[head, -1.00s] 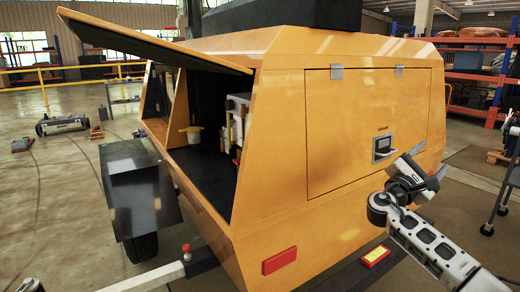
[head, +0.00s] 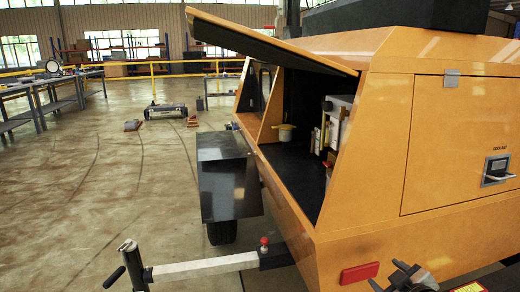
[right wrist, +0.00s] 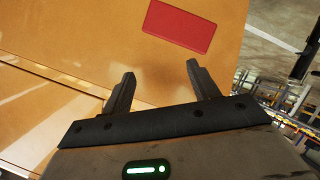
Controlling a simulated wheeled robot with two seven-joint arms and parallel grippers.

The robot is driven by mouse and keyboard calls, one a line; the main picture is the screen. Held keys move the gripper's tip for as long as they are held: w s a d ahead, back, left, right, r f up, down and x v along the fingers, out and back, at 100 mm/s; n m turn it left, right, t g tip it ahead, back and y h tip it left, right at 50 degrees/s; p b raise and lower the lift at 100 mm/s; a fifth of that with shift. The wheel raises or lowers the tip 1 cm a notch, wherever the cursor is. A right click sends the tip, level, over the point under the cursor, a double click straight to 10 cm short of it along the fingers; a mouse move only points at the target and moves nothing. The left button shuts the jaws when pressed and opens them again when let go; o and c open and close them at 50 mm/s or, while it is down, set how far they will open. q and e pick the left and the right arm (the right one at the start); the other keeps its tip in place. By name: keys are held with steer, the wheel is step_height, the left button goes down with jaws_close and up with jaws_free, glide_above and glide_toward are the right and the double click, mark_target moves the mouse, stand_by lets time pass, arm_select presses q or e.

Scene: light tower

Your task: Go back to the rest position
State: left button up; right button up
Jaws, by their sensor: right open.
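My right gripper (head: 405,275) shows at the bottom right edge of the head view, in front of the yellow light tower trailer (head: 345,190). In the right wrist view its two dark fingers (right wrist: 160,78) are apart with nothing between them. The trailer's yellow body and a red reflector (right wrist: 180,25) lie beyond the fingers. The reflector also shows in the head view (head: 360,273). My right arm is mostly cut off by the frame. My left gripper is not in view.
The trailer's side door (head: 270,40) is raised over an open compartment. The closed rear panel has a latch (head: 496,170). The drawbar (head: 205,267) and black fender (head: 228,185) stick out to the left. Workbenches (head: 60,85) stand far left; the floor between is mostly clear.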

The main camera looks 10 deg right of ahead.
steer(key=s+a+f+m+g+y, duration=0.1)
steer(key=s+a+f+y, duration=0.15)
steer(key=s+a, duration=0.5)
steer(key=s+a+f+y, duration=0.25)
steer(key=s+a, duration=0.25)
steer(key=a, duration=0.5)
arm_select(q)
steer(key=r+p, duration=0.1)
steer(key=p, duration=0.2)
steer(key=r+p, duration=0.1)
steer(key=p, duration=0.2)
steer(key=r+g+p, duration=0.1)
steer(key=p, duration=0.2)
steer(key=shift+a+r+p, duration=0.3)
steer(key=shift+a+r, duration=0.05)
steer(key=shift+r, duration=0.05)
arm_select(e)
steer(key=s+a+r+m+g, duration=0.1)
steer(key=s+a+r+m, duration=0.1)
steer(key=s+a+r, duration=0.5)
steer(key=shift+s+m+g, duration=0.3)
steer(key=shift+s, duration=0.15)
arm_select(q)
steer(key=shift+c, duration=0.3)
arm_select(e)
steer(key=shift+f, duration=0.15)
steer(key=shift+c, duration=0.3)
